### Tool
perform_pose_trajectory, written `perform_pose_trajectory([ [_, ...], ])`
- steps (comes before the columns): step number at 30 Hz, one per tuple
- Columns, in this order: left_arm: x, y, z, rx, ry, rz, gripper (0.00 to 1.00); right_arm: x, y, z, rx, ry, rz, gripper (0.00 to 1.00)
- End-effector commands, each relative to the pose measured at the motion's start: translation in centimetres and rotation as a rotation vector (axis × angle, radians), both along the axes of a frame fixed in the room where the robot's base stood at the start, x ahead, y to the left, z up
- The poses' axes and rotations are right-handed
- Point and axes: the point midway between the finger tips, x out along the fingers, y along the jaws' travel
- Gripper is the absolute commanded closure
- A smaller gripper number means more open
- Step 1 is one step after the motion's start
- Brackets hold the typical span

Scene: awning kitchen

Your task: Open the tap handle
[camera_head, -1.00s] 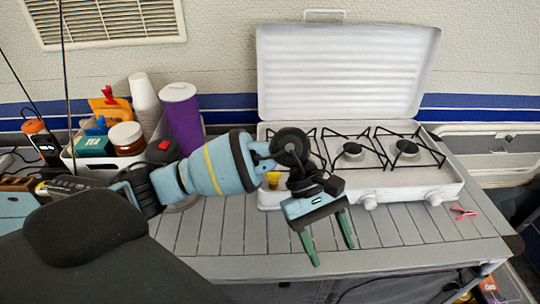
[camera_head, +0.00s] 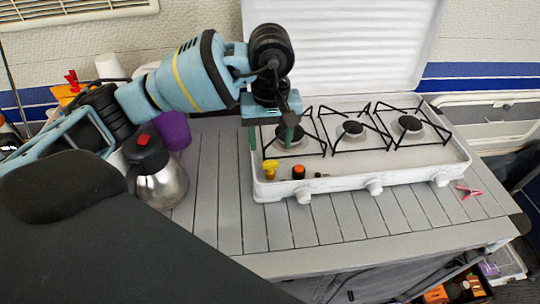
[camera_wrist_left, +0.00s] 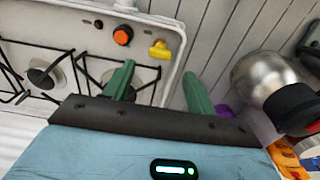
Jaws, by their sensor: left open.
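A small yellow tap handle (camera_head: 270,169) sits at the front left corner of the white stove (camera_head: 340,190). The handle also shows in the left wrist view (camera_wrist_left: 159,49), ahead of the fingertips. My left gripper (camera_head: 270,143) hangs over the stove's left end with its green fingers pointing down. It is open, with nothing between the fingers in the left wrist view (camera_wrist_left: 160,68). In that view, the handle lies roughly in line with the gap between the fingers and looks apart from them. My right gripper is out of view.
An orange-topped knob (camera_head: 298,172) stands just right of the handle. Black pan supports and burners (camera_head: 352,129) fill the stove top. A steel flask (camera_head: 160,180) and a purple cup (camera_head: 174,131) stand to the left. The slatted counter front (camera_head: 330,225) is mostly clear.

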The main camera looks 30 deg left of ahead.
Motion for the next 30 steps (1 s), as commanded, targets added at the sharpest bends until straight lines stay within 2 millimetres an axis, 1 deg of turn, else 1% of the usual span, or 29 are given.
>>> perform_pose_trajectory([
  [1, -0.1, 0.0, -0.8, 0.001, 0.005, 0.001, 0.44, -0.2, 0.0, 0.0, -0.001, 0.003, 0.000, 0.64],
  [6, -0.1, 0.0, -3.4, -0.001, 0.004, 0.001, 0.44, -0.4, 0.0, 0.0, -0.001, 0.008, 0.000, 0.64],
  [12, -0.1, 0.0, -5.7, -0.001, 0.003, 0.001, 0.44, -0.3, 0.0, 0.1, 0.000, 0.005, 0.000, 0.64],
  [17, -0.1, 0.0, -6.4, -0.001, 0.002, 0.000, 0.44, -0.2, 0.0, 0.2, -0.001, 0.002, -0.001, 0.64],
  [24, 0.0, 0.0, -6.5, -0.002, 0.001, 0.000, 0.44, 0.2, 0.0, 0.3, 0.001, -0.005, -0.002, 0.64],
  [26, -0.1, 0.0, -6.5, -0.002, 0.001, 0.000, 0.50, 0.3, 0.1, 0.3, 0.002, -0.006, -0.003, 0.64],
  [30, -0.1, 0.0, -6.5, -0.002, 0.001, 0.000, 0.69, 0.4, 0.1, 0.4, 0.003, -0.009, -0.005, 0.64],
])
